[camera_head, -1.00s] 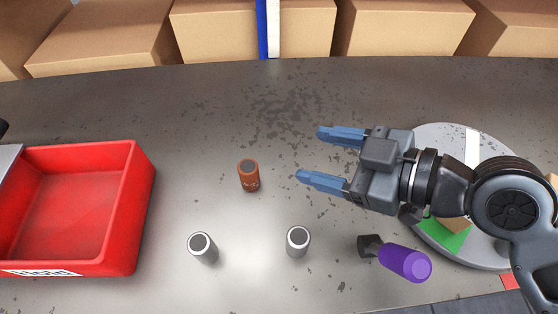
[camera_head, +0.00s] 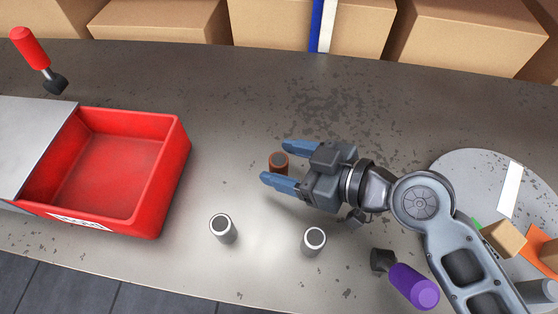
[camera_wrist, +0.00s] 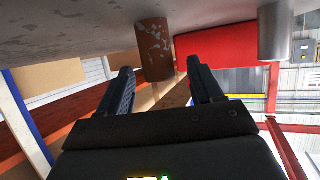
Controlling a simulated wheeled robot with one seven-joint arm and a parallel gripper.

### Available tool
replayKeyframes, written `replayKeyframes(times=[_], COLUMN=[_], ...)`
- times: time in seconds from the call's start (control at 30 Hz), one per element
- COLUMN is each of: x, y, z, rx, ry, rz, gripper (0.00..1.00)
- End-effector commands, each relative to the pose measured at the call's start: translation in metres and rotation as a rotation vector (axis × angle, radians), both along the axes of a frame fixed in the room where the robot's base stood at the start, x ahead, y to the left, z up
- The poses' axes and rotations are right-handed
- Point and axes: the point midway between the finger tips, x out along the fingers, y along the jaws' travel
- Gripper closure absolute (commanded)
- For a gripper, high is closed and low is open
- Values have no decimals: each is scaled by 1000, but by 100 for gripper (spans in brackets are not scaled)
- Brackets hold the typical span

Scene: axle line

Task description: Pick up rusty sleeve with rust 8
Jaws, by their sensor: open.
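The rusty sleeve (camera_head: 279,160) is a small brown upright cylinder on the grey table in the head view. My gripper (camera_head: 277,163) is open, with its blue fingers pointing left, one on the far side and one on the near side of the sleeve. The near finger hides part of its lower body. In the wrist view the rusty sleeve (camera_wrist: 154,50) shows pale worn patches and appears between and ahead of the two dark fingers of my gripper (camera_wrist: 160,80). No contact is visible.
Two grey metal sleeves stand nearer, one at left (camera_head: 222,228) and one at right (camera_head: 314,241). A red bin (camera_head: 178,165) lies left. A purple-handled tool (camera_head: 412,287) lies front right, beside a round grey plate (camera_head: 465,170). A red-handled tool (camera_head: 30,48) is far left.

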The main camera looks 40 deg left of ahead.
Motion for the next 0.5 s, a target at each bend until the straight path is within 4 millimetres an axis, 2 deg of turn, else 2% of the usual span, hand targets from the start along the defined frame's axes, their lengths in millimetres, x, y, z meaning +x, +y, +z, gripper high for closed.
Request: replayKeyframes(times=[0.27, 0.5], x=[0, 0], y=[2, 2], z=[-2, -1], rx=[0, 0], ry=[-1, 0], rz=[-2, -1], gripper=[35, 58])
